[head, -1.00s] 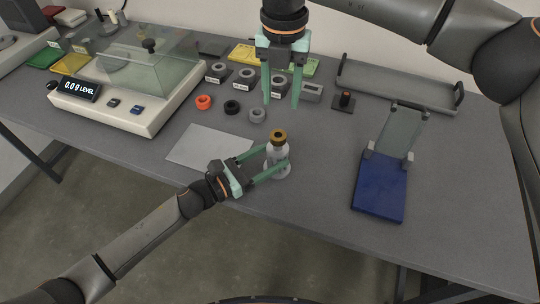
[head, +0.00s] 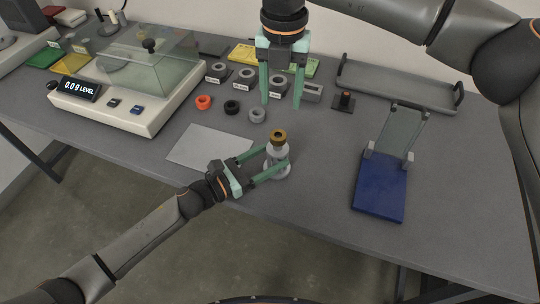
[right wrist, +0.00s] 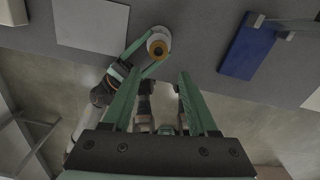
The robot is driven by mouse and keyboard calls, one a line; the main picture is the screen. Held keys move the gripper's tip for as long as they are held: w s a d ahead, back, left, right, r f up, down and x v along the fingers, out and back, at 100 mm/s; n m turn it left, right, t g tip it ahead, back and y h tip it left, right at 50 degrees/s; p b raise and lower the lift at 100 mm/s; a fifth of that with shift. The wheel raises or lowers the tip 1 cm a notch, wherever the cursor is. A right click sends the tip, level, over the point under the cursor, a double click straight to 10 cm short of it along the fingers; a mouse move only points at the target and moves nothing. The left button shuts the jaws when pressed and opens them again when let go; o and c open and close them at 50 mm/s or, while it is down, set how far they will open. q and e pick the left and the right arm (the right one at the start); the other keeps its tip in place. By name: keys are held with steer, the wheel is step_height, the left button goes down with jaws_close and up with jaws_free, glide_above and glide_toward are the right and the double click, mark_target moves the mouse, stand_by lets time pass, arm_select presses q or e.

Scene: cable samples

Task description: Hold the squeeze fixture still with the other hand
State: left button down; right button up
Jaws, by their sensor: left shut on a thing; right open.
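The squeeze fixture (head: 277,150) looks like a small pale grey upright body on a round base with an amber-brown ringed top. It stands near the front edge of the table, and the right wrist view shows it from above (right wrist: 158,46). My left gripper (head: 276,158) is shut on its body, one green finger on each side. My right gripper (head: 281,105) is open and empty, pointing down above the table behind the fixture. Its two fingers also show in the right wrist view (right wrist: 157,78).
A pale sheet (head: 208,147) lies left of the fixture. Orange (head: 204,102), black (head: 232,107) and grey (head: 257,115) rings lie behind it. A blue-based stand (head: 380,187) is at right, a scale with a glass cover (head: 130,105) at left. Table between fixture and blue stand is clear.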

mark_target(278, 137)
steer(key=shift+o, duration=0.2)
step_height(278, 137, down, 3)
steer(key=n, duration=0.2)
steer(key=shift+w+a+n, duration=0.1)
steer(key=shift+a+n, duration=0.05)
steer(key=shift+n, duration=0.25)
steer(key=shift+f, duration=3.9)
steer(key=c, duration=0.5)
steer(key=n, duration=0.3)
steer(key=shift+n, duration=0.3)
steer(key=shift+c, duration=0.2)
steer(key=n, duration=0.5)
steer(key=shift+r, duration=0.1)
steer(key=n, duration=0.8)
steer(key=o, duration=0.6)
